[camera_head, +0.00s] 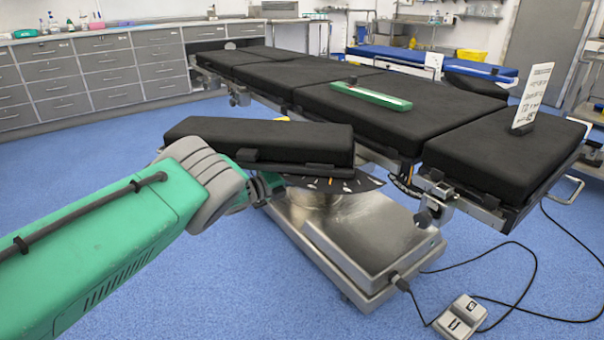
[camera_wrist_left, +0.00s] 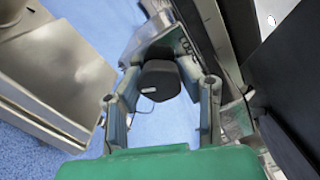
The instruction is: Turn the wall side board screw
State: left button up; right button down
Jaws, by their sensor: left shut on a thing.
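A black padded side board (camera_head: 255,138) stands out on the near left side of the operating table (camera_head: 345,100). My left gripper (camera_head: 268,187) is below the board, partly hidden by my own arm and the board. In the left wrist view, a black screw knob (camera_wrist_left: 160,80) sits between the fingertips of my left gripper (camera_wrist_left: 160,88), with a finger against each side. The gripper is shut on this knob. The knob is beside a metal rail (camera_wrist_left: 150,38). In the head view the knob is hidden. My right gripper is in neither view.
The steel table base (camera_head: 335,235) stands below and right of my left gripper. A foot pedal (camera_head: 460,316) with cables lies on the blue floor at right. Grey drawers (camera_head: 90,70) line the back.

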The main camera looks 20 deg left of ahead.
pick_arm(q)
jog(key=shift+s+f, duration=0.2)
jog(key=shift+f, duration=0.25)
jog(key=o, duration=1.2)
jog(key=shift+c, duration=0.2)
jog(key=shift+r, duration=0.15)
jog(key=shift+a+r, duration=0.1)
jog(key=v, duration=1.1)
jog(key=shift+s+a, duration=0.3)
jog(key=shift+f, duration=0.2)
